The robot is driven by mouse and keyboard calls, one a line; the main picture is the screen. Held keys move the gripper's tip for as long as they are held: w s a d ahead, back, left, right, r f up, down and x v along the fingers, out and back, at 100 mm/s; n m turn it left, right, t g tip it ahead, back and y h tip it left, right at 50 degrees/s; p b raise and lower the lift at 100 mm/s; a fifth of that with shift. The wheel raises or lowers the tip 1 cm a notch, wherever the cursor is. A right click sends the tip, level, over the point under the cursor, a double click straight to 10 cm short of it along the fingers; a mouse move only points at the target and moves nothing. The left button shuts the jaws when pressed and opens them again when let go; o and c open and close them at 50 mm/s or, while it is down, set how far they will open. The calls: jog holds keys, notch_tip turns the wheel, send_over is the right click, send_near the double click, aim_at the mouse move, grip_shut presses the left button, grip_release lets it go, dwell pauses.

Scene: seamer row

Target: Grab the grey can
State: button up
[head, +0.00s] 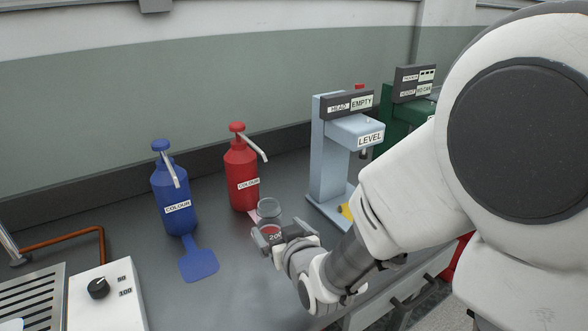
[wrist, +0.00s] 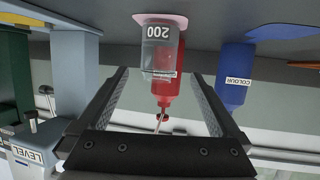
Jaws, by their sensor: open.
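I see no plainly grey can. A clear, greyish container marked 200 (head: 269,213) stands upright in front of the red bottle; it also shows in the wrist view (wrist: 158,50), which is upside down. Red shows through it; I cannot tell whether that is its contents or the bottle behind. My gripper (head: 284,237) is open and empty at the container. In the wrist view my gripper (wrist: 158,74) has its fingers to either side of the container's line, apparently just short of it. The arm hides part of the counter.
A blue pump bottle (head: 172,195) and blue patch (head: 199,262) are left. A pale blue machine (head: 328,160) and green machine (head: 398,118) stand right.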

aim_at(272, 222)
jog(key=shift+p+x, duration=0.8)
jog(key=shift+p, duration=0.25)
jog(key=b+x, duration=0.1)
jog(key=x, duration=0.3)
jog(key=shift+w+f, duration=0.15)
jog(key=shift+b+x, duration=0.7)
jog(key=shift+x, duration=2.15)
jog(key=shift+d, duration=0.1)
jog(key=c, duration=1.4)
